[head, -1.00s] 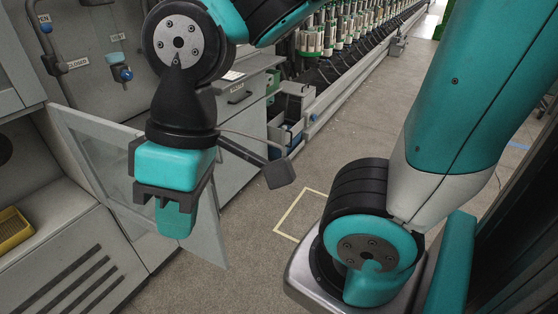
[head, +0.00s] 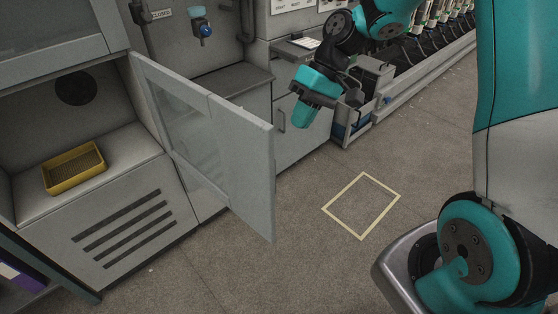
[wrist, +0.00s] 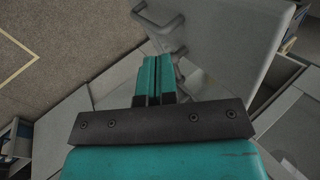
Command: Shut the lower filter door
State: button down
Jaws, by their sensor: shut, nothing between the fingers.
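The lower filter door (head: 245,160) is a grey framed panel with a clear window, standing open and jutting out from the left side of the machine. The compartment behind its hinge side (head: 110,115) is open to view. My gripper (head: 300,118) is past the door's free edge, to the right and farther back, apart from it in the picture. Its teal fingers are together and empty, as the wrist view (wrist: 158,72) also shows. A light grey panel with handles (wrist: 225,45) lies beyond the fingers there; I cannot tell whether it is the door.
A yellow tray (head: 74,168) sits on the compartment shelf. A grey cabinet with a handle (head: 281,120) stands behind the door, close to my gripper. Spindles (head: 425,20) run along the back. The floor around the yellow taped square (head: 362,205) is clear.

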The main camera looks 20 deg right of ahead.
jog(key=w+d+f+n+g+y, duration=0.1)
jog(key=w+d+n+g+y, duration=0.1)
jog(key=d, duration=0.2)
jog(key=s+a+f, duration=0.4)
jog(key=a+f, duration=0.3)
jog(key=a, duration=0.3)
jog(key=shift+s+a+n, duration=0.3)
jog(key=shift+s, duration=0.1)
